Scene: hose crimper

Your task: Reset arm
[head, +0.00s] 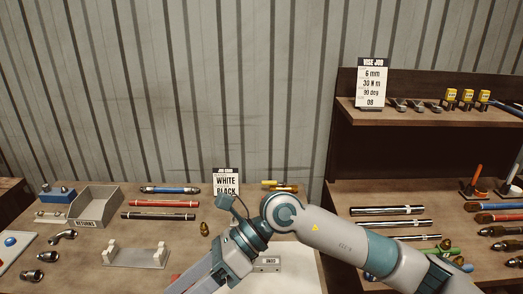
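My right arm comes in from the lower right, bends in the middle of the head view and runs down to the lower left. My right gripper (192,281) is at the bottom edge, over the front of the bench to the right of a grey bracket stand (138,257). Its tips are cut off or unclear, so I cannot tell whether it is open or holds anything. My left arm and gripper are not in view.
The bench holds a grey returns bin (95,207), blue, red and black hoses (165,203), metal fittings (62,236) and a job card (226,182). A brass-ended piece (280,186) lies behind my arm. At right are metal rods (388,210) and a shelf (430,115) with a vise card (372,85).

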